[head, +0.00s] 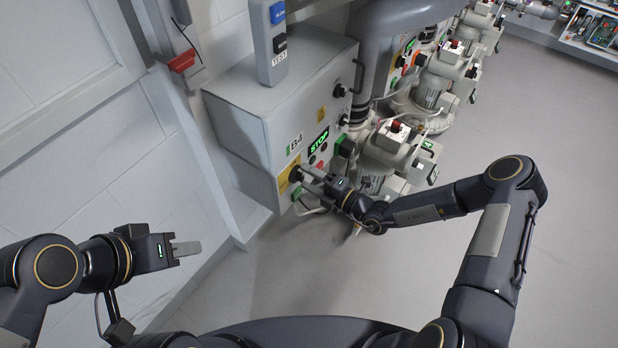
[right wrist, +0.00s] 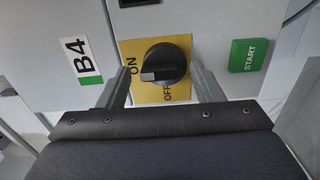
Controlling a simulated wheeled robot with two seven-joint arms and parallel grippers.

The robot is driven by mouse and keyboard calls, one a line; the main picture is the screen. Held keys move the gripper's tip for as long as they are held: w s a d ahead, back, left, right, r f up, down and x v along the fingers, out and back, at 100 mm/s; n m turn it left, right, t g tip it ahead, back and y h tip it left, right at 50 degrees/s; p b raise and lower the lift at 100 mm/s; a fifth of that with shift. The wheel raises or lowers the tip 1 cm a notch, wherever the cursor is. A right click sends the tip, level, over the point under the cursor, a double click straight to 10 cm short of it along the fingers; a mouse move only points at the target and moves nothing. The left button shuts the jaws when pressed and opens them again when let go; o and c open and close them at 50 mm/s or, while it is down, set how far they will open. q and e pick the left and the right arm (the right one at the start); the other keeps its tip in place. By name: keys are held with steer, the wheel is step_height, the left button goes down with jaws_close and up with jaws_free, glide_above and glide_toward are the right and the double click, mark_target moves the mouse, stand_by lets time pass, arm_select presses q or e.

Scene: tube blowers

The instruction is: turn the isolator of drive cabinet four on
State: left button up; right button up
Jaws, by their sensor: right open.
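Drive cabinet four (head: 250,125) carries the label B4, which also shows in the right wrist view (right wrist: 81,62). Its isolator is a black rotary knob (right wrist: 165,65) on a yellow plate (right wrist: 137,90) marked ON and OFF. The knob's grip lies roughly crosswise in the right wrist view; I cannot tell surely which mark it points to. My right gripper (head: 303,178) is open at the cabinet front, its fingers on either side of the knob, with no clear contact.
A green START button (right wrist: 248,54) sits beside the isolator. A lit STOP display (head: 318,142) is above it. A TEST box (head: 268,45) stands on top of the cabinet. Blower machinery (head: 390,150) stands close on the right. The grey floor (head: 560,150) is clear.

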steer(key=v, duration=0.7)
steer(key=shift+s+d, duration=0.1)
steer(key=s+d+r+n+g+h, duration=0.1)
steer(key=s+r+n+g, duration=0.35)
steer(key=r+n, duration=0.55)
steer(key=s+d+r+n+g+h, duration=0.1)
steer(key=s+r+n+g, duration=0.4)
steer(key=n, duration=0.8)
steer(key=s+d+r+n+t+h, duration=0.2)
steer(key=s+d+r+n+h, duration=0.2)
steer(key=s+d+n, duration=0.35)
steer(key=s+d+r+n+t+h, duration=0.3)
steer(key=s+d+n+h, duration=0.15)
steer(key=s+n, duration=0.5)
step_height(320, 180, up, 14)
steer(key=w+n+p, duration=0.1)
steer(key=p, duration=1.3)
steer(key=shift+a+r+n+p, duration=0.15)
steer(key=shift+a+n+p, duration=0.15)
steer(key=shift+a+n, duration=0.15)
steer(key=shift+g, duration=0.25)
